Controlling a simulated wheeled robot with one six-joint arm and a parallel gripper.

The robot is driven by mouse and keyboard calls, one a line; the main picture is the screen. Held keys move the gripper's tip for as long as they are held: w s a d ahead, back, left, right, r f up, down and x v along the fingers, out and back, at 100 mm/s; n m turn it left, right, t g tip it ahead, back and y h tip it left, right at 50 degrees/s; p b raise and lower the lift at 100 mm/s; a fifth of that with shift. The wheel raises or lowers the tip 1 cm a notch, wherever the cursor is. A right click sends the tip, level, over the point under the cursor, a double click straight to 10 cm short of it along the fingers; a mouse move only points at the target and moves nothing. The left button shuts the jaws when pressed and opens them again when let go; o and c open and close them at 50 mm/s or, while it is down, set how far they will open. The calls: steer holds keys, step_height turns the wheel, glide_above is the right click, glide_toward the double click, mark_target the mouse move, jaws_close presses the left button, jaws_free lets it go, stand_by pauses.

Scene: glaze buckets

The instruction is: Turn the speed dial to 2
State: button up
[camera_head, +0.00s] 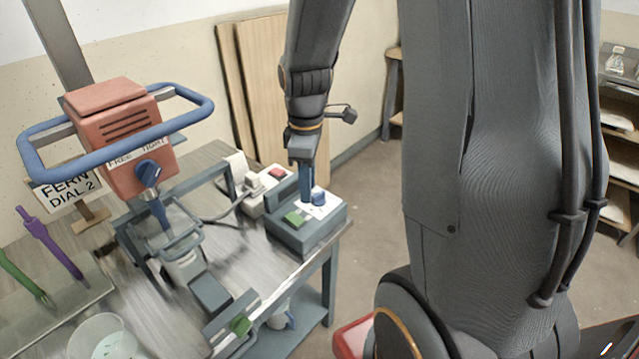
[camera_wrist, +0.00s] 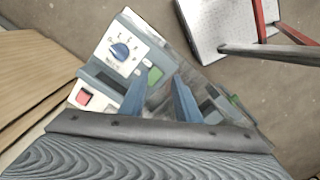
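The speed dial is a blue knob (camera_head: 318,197) on a white scale plate, on top of a grey-blue control box (camera_head: 306,236). In the wrist view the knob (camera_wrist: 120,51) sits left of my fingers, with small markings around it too blurred to read. I cannot tell which mark it points to. My gripper (camera_head: 306,198) points down over the box, close beside the knob in the head view. In the wrist view its two blue fingers (camera_wrist: 163,84) are apart with nothing held between them. A sign (camera_head: 68,188) reads "FERN DIAL 2".
A green button (camera_head: 296,217) is on the box near the knob. A power strip with a red switch (camera_head: 277,172) lies behind it. An orange mixer head (camera_head: 120,135) with a blue loop handle stands left. A bucket (camera_head: 105,340) is at the lower left.

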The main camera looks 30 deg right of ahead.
mark_target(319, 193)
steer(key=w+d+n, duration=0.2)
steer(key=n, duration=0.1)
steer(key=w+d+f+n+p, duration=0.1)
steer(key=w+d+n, duration=0.1)
steer(key=w+n, duration=0.1)
steer(key=w+d+n+p, duration=0.1)
steer(key=w+d+n, duration=0.1)
steer(key=n, duration=0.1)
steer(key=shift+w+d+f, duration=0.15)
steer(key=shift+f, duration=0.1)
steer(key=shift+d+f+n, duration=0.1)
steer(key=shift+f+n, duration=0.2)
steer(key=shift+f, duration=0.2)
steer(key=shift+f+p, duration=0.8)
steer(key=shift+f, duration=2.7)
steer(key=shift+c, duration=0.2)
jaws_close()
